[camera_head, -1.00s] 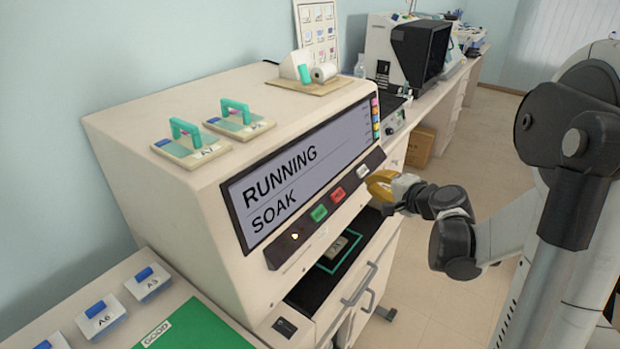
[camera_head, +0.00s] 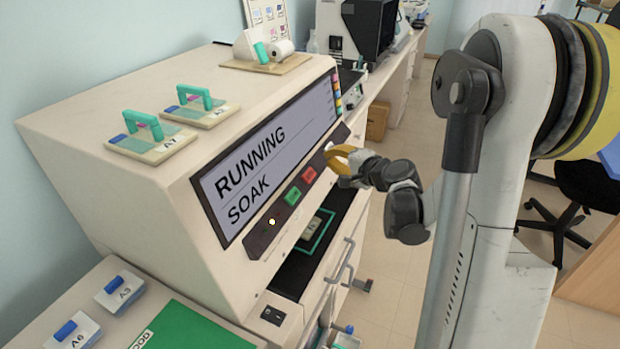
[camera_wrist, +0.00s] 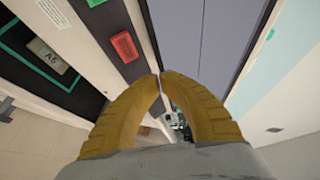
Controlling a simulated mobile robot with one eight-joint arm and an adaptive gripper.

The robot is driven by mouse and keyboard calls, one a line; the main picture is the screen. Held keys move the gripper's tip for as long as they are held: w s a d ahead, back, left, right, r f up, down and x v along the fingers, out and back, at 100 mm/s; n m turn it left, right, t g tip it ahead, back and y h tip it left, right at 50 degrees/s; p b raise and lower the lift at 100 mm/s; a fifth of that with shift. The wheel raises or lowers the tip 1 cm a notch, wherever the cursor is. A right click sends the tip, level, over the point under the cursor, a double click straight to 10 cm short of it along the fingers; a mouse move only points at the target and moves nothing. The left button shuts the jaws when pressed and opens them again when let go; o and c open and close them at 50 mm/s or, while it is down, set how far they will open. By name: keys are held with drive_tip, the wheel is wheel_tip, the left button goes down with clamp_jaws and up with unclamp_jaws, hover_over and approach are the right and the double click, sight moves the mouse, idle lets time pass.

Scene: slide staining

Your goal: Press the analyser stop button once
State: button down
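The analyser (camera_head: 130,100) is a cream cabinet with a sloped front, and its display (camera_head: 262,160) reads "RUNNING" and "SOAK". On the dark strip below the display are a red button (camera_head: 309,174), a green button (camera_head: 292,195) and a small lit lamp. The lettering on the red button is too small to read. The red button (camera_wrist: 125,46) also shows in the wrist view, left of the fingers. My gripper (camera_head: 332,156) has yellow fingers and is just right of the red button, near the strip's right end. In the wrist view its fingertips (camera_wrist: 160,76) meet, with nothing between them.
Below the buttons is an open dark bay with a slide carrier (camera_wrist: 48,57) marked A6. A green mat (camera_head: 190,330) lies at lower left.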

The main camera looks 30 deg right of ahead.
sight(306, 165)
drive_tip(key=shift+w+a+f+b, duration=0.45)
drive_tip(key=shift+w+f+b, duration=0.1)
drive_tip(key=shift+f, duration=0.15)
drive_tip(key=shift+w+a+f+b, duration=0.45)
drive_tip(key=shift+w+f, duration=0.15)
drive_tip(key=shift+f, duration=0.15)
drive_tip(key=shift+w+a+f+b, duration=0.4)
drive_tip(key=shift+w+f+b, duration=0.15)
drive_tip(key=shift+f, duration=0.15)
drive_tip(key=shift+w+a+f+b, duration=0.2)
drive_tip(key=shift+w+f+b, duration=0.05)
drive_tip(key=shift+f+b, duration=0.05)
drive_tip(key=shift+w+a+f, duration=0.15)
drive_tip(key=shift+f, duration=0.1)
idle(0.6)
drive_tip(key=shift+r, duration=0.1)
drive_tip(key=shift+s+d+r, duration=0.3)
drive_tip(key=shift+s+r, duration=0.15)
drive_tip(key=shift+r, duration=0.05)
idle(0.4)
drive_tip(key=s+d+r+p, duration=0.2)
drive_tip(key=r, duration=0.1)
drive_tip(key=shift+s+d+r+p, duration=0.1)
drive_tip(key=shift+s+r+p, duration=0.15)
drive_tip(key=shift+s+p, duration=0.1)
